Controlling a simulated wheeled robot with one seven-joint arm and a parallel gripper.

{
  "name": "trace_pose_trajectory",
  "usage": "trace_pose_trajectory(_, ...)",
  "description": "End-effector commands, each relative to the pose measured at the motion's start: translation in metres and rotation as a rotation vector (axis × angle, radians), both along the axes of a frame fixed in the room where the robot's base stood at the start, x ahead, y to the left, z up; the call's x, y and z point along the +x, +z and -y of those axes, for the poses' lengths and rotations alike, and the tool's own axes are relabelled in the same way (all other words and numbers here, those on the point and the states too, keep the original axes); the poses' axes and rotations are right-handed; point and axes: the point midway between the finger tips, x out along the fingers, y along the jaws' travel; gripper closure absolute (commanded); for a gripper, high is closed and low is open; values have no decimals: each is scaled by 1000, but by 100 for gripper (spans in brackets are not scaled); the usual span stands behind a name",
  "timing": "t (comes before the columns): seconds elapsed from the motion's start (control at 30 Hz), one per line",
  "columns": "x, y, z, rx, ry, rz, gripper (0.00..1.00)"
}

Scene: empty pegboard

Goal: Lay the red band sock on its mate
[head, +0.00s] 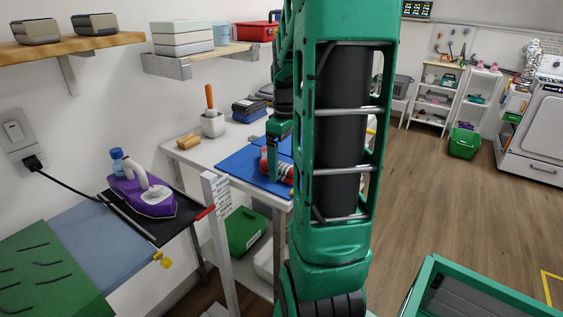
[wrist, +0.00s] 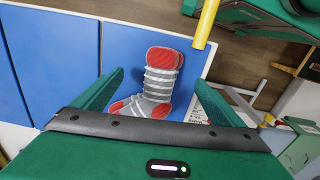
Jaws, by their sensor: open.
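A grey-and-white striped sock with red toe, heel and cuff (wrist: 160,82) lies on the blue mat (wrist: 60,50). A second red edge shows just behind its cuff, so two socks seem stacked, slightly offset; the lower one is mostly hidden. In the head view the red and striped socks (head: 287,173) show beside my gripper (head: 273,160), partly hidden by my arm. In the wrist view my gripper (wrist: 158,82) is open, with one green finger on each side of the socks. No contact with the fingers is visible.
The blue mat lies on a white table (head: 190,153) against the wall. A cup with an orange-handled tool (head: 213,125), a wooden block (head: 188,141) and a dark stack (head: 249,108) stand behind. An ironing board with a purple iron (head: 140,195) is at left. A yellow bar (wrist: 207,22) is near the mat's edge.

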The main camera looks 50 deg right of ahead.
Motion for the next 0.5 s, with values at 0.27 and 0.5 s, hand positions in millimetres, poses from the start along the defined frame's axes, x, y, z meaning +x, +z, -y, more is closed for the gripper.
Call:
trace_pose_trajectory(0.27, 1, 35, 0, -3, 1, 3, 8)
trace_pose_trajectory(0.5, 1, 79, -1, -3, 1, 2, 8)
